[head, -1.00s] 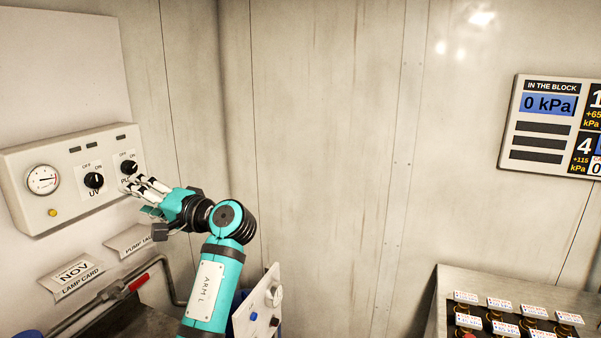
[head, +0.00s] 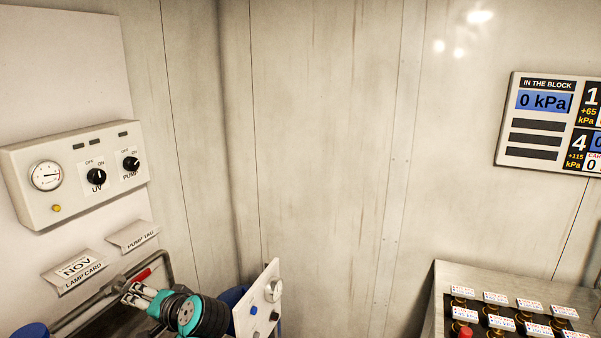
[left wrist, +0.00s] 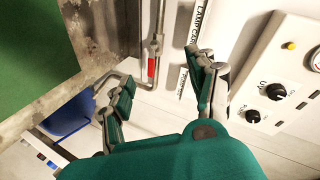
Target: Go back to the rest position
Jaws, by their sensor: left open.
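My left gripper (head: 138,295) is low at the left in the head view, below the wall control box (head: 80,172) and apart from it. In the left wrist view its fingers (left wrist: 165,85) are spread open with nothing between them. The box carries a round gauge (head: 46,176), a UV knob (head: 96,177) and a PUMP knob (head: 131,164). The knobs also show in the left wrist view, at the right. My right gripper is in neither view.
A LAMP CARD holder (head: 80,270) and a PUMP TAG holder (head: 132,235) are on the left wall. A red-handled pipe valve (left wrist: 152,67) is near the left gripper. A white panel (head: 258,300) stands beside the arm. A block with labelled fittings (head: 500,310) is lower right; a pressure display (head: 545,120) hangs above.

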